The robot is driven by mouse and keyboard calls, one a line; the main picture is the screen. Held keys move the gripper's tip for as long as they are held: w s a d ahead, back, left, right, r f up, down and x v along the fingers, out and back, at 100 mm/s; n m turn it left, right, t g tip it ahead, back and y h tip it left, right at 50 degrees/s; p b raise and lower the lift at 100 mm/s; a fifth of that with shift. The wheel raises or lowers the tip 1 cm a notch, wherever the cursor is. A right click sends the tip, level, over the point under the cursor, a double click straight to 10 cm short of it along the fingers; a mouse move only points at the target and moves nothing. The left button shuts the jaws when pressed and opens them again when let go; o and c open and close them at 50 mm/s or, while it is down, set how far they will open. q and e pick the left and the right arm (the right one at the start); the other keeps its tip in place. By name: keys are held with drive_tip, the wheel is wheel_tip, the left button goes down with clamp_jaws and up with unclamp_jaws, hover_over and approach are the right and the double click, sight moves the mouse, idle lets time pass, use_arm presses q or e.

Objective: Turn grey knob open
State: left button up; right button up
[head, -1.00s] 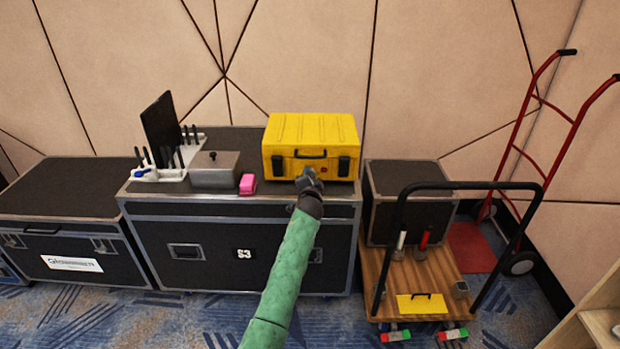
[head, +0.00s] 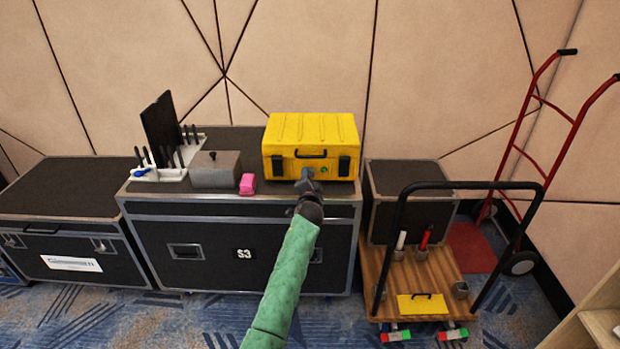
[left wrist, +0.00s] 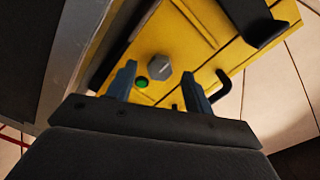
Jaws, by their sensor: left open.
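The yellow case (head: 312,131) stands on the black flight case marked S3, its front towards me. In the left wrist view, the grey knob (left wrist: 158,66) sticks out of the yellow front, with a lit green indicator (left wrist: 141,82) beside it. The green light (head: 324,170) also shows in the head view. My left gripper (head: 306,178) is at the lower front of the case. In the left wrist view its two fingers (left wrist: 159,76) are open, one to each side of the knob. I cannot tell whether they touch it. My right gripper is not in view.
On the black flight case (head: 215,235) are a pink block (head: 248,184), a grey lidded box (head: 215,171) and a white rack (head: 165,172) with dark tools. A wooden platform cart (head: 405,273) and a red hand truck (head: 520,150) stand to the right.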

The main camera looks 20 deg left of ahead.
use_arm(q)
drive_tip(key=v, duration=0.5)
drive_tip(key=shift+s, duration=0.2)
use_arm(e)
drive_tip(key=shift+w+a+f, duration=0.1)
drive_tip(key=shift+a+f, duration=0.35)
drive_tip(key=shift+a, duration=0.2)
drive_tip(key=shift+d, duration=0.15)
